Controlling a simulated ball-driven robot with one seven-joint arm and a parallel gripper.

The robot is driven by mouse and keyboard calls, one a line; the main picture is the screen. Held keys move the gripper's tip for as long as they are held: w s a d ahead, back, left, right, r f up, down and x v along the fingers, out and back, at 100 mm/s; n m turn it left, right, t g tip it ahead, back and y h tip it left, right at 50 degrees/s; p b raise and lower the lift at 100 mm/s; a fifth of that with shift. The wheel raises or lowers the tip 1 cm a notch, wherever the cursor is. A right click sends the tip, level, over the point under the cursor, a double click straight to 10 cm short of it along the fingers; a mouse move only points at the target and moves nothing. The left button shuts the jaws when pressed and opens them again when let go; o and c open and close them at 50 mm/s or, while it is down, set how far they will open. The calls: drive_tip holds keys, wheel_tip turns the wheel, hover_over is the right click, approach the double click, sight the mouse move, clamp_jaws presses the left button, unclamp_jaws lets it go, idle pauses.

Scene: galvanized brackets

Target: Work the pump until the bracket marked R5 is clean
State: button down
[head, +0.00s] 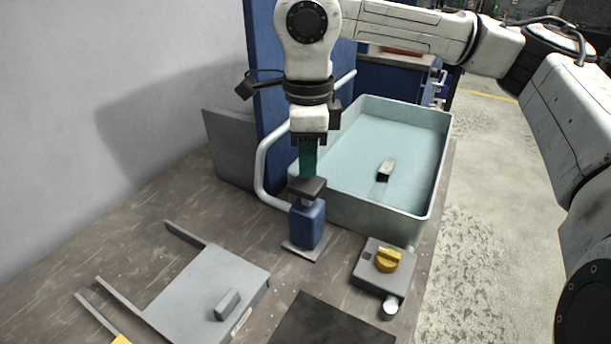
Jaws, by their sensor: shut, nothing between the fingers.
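The pump (307,224) has a blue body on a flat base plate, with a dark flat cap (308,188) on top. It stands upright on the bench in front of the basin. My gripper (307,175) points straight down over the cap, its green fingers shut and empty. The fingertips are at or just above the cap; I cannot tell whether they touch. A small bracket (386,168) with a dark front face lies in the pale blue-green basin (436,180). No R5 mark is readable on it, and I cannot tell how clean it is.
A grey box with a yellow knob (388,260) sits right of the pump. A grey plate fixture (205,290) with a raised block and prongs lies front left. A dark mat (330,322) is at the front. A light curved pipe (263,172) rises behind the pump.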

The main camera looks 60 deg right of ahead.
sight(308, 182)
drive_tip(key=shift+f, duration=0.15)
idle(0.3)
drive_tip(key=shift+f+b, duration=2)
drive_tip(key=shift+f, duration=0.05)
drive_tip(key=shift+r, duration=0.1)
drive_tip(key=shift+r+p, duration=1.1)
drive_tip(key=shift+r, duration=1)
wheel_tip(308, 182, up, 6)
drive_tip(key=p, duration=0.3)
